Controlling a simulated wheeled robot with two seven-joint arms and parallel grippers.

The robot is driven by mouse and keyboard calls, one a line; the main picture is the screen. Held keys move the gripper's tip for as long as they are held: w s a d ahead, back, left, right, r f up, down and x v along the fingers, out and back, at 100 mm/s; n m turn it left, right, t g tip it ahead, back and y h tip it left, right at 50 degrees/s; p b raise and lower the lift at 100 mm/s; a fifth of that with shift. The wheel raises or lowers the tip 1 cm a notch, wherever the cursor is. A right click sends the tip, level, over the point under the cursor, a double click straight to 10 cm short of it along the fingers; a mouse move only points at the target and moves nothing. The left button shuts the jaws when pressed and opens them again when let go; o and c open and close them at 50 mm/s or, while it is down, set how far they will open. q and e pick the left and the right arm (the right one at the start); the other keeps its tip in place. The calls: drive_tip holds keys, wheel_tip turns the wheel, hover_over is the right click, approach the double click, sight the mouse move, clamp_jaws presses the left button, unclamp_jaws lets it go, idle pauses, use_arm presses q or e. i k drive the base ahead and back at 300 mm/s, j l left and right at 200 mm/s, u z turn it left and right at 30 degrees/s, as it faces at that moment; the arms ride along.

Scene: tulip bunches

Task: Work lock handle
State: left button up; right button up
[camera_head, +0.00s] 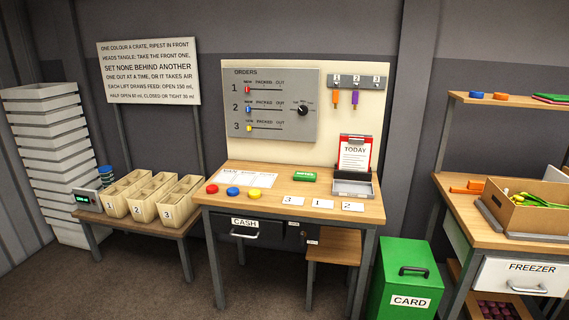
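No handle in view is marked as a lock handle. The handles I can see are the bar handle (244,234) on the dark CASH drawer (272,227), the silver handle (527,287) on the white FREEZER front (485,272), and the black handle (413,270) on the green CARD bin (390,287). A black rotary knob (303,110) sits on the grey ORDERS panel (255,128). The CASH drawer looks shut. Small tags show at its right, too small to read. Neither of my grippers is in view.
The wooden desk (260,203) carries coloured discs, numbered cards and a TODAY clipboard (355,153). Numbered crates (143,197) stand on a low bench at left. A cardboard box (530,220) sits at right. The front floor is clear.

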sight(303, 234)
drive_tip(key=i+l, duration=0.1)
drive_tip(key=i, duration=1.75)
drive_tip(key=j+u, duration=0.05)
drive_tip(key=j, duration=0.05)
